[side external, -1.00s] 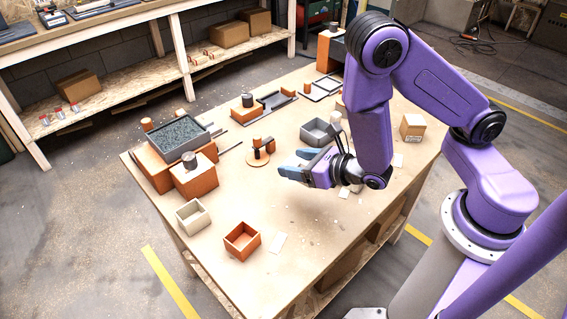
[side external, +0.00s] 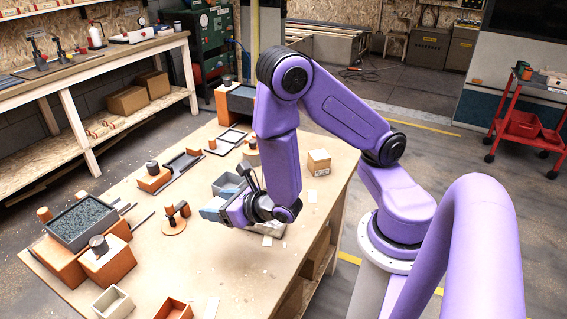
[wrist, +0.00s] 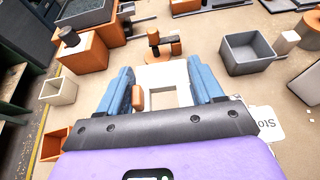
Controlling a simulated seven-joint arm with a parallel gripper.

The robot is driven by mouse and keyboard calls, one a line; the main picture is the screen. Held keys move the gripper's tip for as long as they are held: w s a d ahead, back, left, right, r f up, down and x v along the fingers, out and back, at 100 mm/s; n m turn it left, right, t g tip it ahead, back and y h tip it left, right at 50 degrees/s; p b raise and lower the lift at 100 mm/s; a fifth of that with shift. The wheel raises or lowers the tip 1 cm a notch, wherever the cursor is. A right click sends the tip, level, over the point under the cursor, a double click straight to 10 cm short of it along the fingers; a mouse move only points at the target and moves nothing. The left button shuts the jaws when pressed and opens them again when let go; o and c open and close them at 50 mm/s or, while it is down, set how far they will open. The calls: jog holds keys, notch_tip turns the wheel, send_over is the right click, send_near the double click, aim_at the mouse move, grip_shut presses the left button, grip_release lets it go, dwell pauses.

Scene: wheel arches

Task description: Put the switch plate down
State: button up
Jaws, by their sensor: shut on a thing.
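The switch plate (wrist: 163,73) is a pale, square-looking frame with an opening in its middle. In the wrist view it sits between the two blue fingers of my gripper (wrist: 162,66), which is shut on it. Its near edge is hidden by the gripper body. A small orange piece (wrist: 138,97) shows against the inner side of the left finger; I cannot tell what it belongs to. In the side view my gripper (side external: 208,212) is low over the middle of the table, and the plate is hard to make out there.
A round base with orange and dark posts (wrist: 160,45) stands just beyond the plate. A grey open box (wrist: 248,52) is to the right. A cream box (wrist: 60,92) and orange blocks (wrist: 85,50) are to the left. A white lettered card (wrist: 268,122) lies at right.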

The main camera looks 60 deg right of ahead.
jog(key=w+d+m+g+h, duration=0.3)
jog(key=w+d+m+h, duration=0.3)
jog(key=d, duration=0.6)
jog(key=w+d+m+g+h, duration=0.4)
jog(key=w+d+m+h, duration=0.15)
jog(key=d, duration=0.75)
jog(key=s+d+f+m+g, duration=0.1)
jog(key=s+d+m+g, duration=0.25)
jog(key=d, duration=0.55)
jog(key=s+d+f+m+g, duration=0.15)
jog(key=d+m+g, duration=0.3)
jog(key=d, duration=0.45)
jog(key=s+d+f+m+g, duration=0.1)
jog(key=s+d+m+g, duration=0.25)
jog(key=d, duration=0.55)
jog(key=shift+n+g+h, duration=0.25)
jog(key=shift+n+h, duration=0.1)
jog(key=shift+n, duration=0.15)
jog(key=shift+f, duration=4.5)
jog(key=shift+f, duration=0.1)
jog(key=o, duration=1)
jog(key=shift+o, duration=0.2)
